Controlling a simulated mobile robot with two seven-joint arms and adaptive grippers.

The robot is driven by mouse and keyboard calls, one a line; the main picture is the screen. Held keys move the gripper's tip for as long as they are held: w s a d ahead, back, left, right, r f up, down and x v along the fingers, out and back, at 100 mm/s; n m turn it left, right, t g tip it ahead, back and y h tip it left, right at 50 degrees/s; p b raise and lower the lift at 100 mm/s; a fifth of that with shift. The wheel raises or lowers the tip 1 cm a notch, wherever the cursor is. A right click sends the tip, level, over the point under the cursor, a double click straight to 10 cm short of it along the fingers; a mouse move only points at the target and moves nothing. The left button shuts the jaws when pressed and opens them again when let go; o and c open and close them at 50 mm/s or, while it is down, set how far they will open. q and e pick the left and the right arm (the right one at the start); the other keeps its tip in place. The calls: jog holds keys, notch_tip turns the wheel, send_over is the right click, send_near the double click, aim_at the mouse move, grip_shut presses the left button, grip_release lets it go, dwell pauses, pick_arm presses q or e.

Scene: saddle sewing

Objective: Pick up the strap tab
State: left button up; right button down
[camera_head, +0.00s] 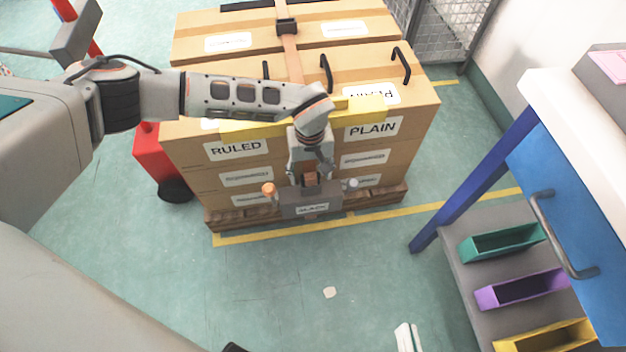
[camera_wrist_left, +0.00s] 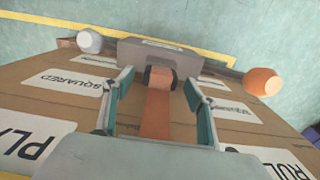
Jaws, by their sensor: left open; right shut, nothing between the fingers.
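The strap tab is a brown strip (camera_wrist_left: 157,115) between my open left fingers in the left wrist view, with a dark clip (camera_wrist_left: 160,78) at its far end. In the head view, a little of the brown strip (camera_head: 310,179) shows under my left gripper (camera_head: 312,173). The left gripper (camera_wrist_left: 160,108) is open, its fingers apart on either side of the strip; whether either touches it I cannot tell. My right gripper (camera_head: 408,335) shows only as pale, shut fingertips at the bottom edge of the head view, empty and away from the cartons.
A grey block (camera_head: 296,205) with an orange knob (camera_head: 268,189) and a white knob (camera_head: 352,183) sits at the stack's front. Cartons (camera_head: 205,175) rise behind it on a wooden pallet (camera_head: 385,200). A blue-legged bench (camera_head: 575,185) with coloured bins stands right. The front floor is mostly clear.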

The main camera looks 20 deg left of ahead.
pick_arm(q)
jog(key=shift+f, duration=0.8)
jog(key=shift+r, duration=0.15)
jog(key=c, duration=1.2)
jog(key=shift+c, duration=0.2)
